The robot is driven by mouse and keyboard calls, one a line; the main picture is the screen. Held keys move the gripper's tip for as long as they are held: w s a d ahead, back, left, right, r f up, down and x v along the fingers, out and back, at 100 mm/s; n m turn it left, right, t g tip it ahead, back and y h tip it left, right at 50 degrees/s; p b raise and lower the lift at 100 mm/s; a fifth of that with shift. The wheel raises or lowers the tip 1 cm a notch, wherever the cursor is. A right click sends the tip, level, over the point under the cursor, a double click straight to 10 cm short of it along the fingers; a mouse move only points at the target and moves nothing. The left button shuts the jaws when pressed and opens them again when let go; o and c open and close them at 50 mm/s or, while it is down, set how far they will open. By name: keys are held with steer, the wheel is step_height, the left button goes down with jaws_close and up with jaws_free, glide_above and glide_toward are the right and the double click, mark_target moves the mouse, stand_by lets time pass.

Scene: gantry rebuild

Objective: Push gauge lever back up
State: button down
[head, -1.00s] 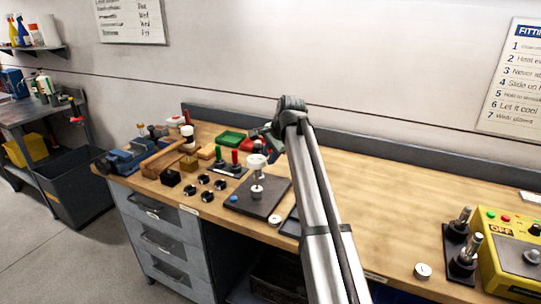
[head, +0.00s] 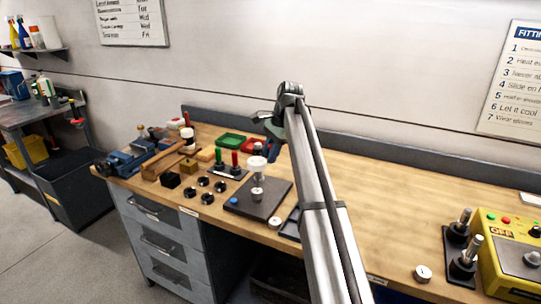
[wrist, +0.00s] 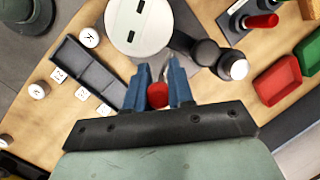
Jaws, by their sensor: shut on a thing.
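The gauge stand shows in the head view with a white top (head: 257,162), a post and a dark base plate (head: 270,197) on the bench. In the wrist view a large white disc with two dark slots (wrist: 138,25) lies just beyond the fingertips. My gripper (head: 272,128) is above and slightly right of the stand's top in the head view. In the wrist view its blue fingers (wrist: 158,85) are closed around a red knob (wrist: 158,96), which looks like the lever's end. The lever's shaft and its angle are hidden.
A black cylinder with a pale cap (wrist: 232,66) lies close to the right finger. A red bin (wrist: 277,82) and green bin (head: 230,139) are behind. A black tray (wrist: 90,74) and white caps are to the left.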

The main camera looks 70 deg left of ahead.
steer(key=shift+w+a+g+h, duration=0.2)
steer(key=shift+a+g+h, duration=0.2)
steer(key=shift+h, duration=0.5)
steer(key=shift+d+f, duration=0.1)
steer(key=c, duration=1.1)
jaws_free()
steer(key=shift+o, duration=0.2)
steer(key=shift+w+r, duration=0.1)
steer(key=shift+r, duration=0.25)
steer(key=w+a, duration=0.3)
steer(key=w, duration=0.8)
steer(key=shift+w+a+r, duration=0.2)
steer(key=shift+w+r, duration=0.05)
steer(key=shift+w, duration=0.1)
